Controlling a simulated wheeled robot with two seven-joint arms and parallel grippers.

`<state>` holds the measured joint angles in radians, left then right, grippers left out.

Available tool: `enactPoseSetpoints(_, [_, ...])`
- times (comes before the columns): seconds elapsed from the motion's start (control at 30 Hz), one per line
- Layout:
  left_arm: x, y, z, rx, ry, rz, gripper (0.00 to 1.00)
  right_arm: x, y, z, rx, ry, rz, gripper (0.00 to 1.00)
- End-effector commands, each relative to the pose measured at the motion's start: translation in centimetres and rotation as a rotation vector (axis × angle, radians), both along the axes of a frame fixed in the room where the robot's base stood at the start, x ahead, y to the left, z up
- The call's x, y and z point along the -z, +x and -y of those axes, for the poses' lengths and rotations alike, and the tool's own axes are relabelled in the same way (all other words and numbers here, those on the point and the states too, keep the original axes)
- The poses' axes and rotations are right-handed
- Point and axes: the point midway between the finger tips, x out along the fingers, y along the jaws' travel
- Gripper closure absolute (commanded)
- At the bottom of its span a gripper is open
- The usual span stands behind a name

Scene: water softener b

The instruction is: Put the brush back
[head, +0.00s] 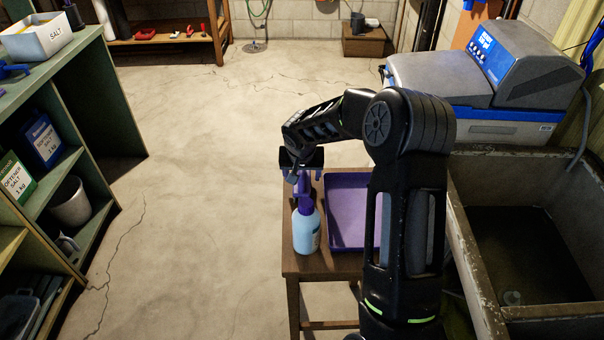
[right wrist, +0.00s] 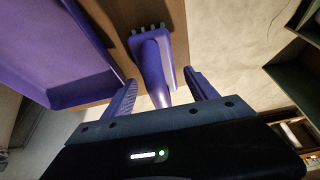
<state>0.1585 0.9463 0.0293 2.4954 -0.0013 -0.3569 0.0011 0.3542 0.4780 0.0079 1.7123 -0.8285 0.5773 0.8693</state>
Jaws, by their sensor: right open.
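My right gripper (head: 304,176) points down over the left part of a small wooden table (head: 290,262). Its two purple-blue fingers are open in the right wrist view (right wrist: 160,88). My left gripper is not in view.
A purple tray (head: 347,240) lies on the table to the right, partly hidden by my right arm. A stone sink (head: 476,270) and a grey-blue machine (head: 440,75) stand at right. Green shelves (head: 110,110) stand at left. The floor between is clear.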

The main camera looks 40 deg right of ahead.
Motion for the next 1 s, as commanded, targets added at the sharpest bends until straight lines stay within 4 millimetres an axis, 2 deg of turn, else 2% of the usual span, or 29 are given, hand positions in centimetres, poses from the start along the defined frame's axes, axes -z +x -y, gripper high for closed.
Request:
enactPoseSetpoints(0.17, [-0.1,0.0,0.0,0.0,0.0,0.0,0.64,-0.1,0.0,0.0,0.0,0.0,0.0,0.33])
enactPoseSetpoints(0.37, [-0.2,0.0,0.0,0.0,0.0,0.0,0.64,-1.0,-0.2,-0.2,0.0,-0.001,0.003,0.33])
enactPoseSetpoints(0.57, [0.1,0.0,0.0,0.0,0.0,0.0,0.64,-4.2,-1.2,-0.9,-0.001,-0.002,0.005,0.33])
enactPoseSetpoints(0.8, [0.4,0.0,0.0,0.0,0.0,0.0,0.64,-8.8,-2.7,-2.2,-0.001,-0.001,0.004,0.33])
enactPoseSetpoints(1.0, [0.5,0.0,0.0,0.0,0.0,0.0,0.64,-11.0,-3.5,-2.7,-0.001,-0.001,0.002,0.33])
